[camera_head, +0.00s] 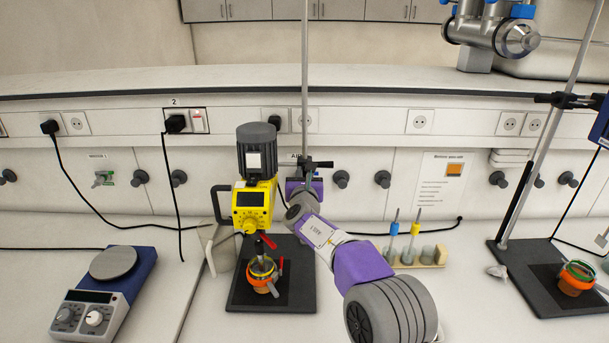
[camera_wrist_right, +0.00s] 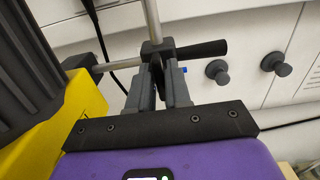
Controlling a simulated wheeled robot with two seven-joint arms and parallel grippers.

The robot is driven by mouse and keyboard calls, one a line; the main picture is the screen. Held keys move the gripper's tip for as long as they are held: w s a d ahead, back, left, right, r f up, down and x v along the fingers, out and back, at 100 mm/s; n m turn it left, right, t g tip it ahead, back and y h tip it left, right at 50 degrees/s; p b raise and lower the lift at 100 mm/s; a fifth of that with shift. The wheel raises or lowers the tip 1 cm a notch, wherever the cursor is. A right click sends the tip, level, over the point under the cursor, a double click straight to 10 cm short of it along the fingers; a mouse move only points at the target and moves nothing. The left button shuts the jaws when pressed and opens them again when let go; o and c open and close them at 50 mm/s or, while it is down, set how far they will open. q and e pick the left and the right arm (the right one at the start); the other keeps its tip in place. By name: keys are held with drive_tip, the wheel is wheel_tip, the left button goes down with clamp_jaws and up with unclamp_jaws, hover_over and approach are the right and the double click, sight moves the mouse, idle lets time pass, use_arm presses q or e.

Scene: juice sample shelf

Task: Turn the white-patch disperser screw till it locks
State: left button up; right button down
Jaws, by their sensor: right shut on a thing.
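The white-patch disperser (camera_head: 254,195) has a yellow body and a grey motor with a white patch on its front. It hangs on an upright metal rod over an orange-banded beaker (camera_head: 262,275). Its dark screw clamp (camera_head: 319,163) sits on the rod beside the motor, with a black handle pointing right; the clamp also shows in the right wrist view (camera_wrist_right: 157,52). My right gripper (camera_wrist_right: 162,78) reaches up to the clamp, its two grey fingers shut on the screw. The fingertips are partly hidden against the clamp. My left gripper is out of view.
Another stand (camera_head: 545,285) with a blue device is at the far right. A black cable hangs behind the disperser.

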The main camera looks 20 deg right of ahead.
drive_tip(key=m+b, duration=0.2)
drive_tip(key=b, duration=0.1)
drive_tip(key=m+b, duration=0.2)
drive_tip(key=shift+f+m+b, duration=0.2)
drive_tip(key=shift+m+b, duration=0.2)
drive_tip(key=m+b, duration=0.3)
drive_tip(key=shift+m, duration=0.3)
drive_tip(key=m+b, duration=0.3)
drive_tip(key=m, duration=0.1)
drive_tip(key=shift+m, duration=0.3)
drive_tip(key=m+b, duration=0.2)
drive_tip(key=m, duration=0.2)
drive_tip(key=shift+r+m, duration=0.15)
drive_tip(key=shift+m, duration=0.25)
drive_tip(key=c, duration=1.1)
unclamp_jaws()
drive_tip(key=shift+o, duration=0.2)
drive_tip(key=shift+s+b, duration=0.1)
drive_tip(key=shift+b, duration=0.2)
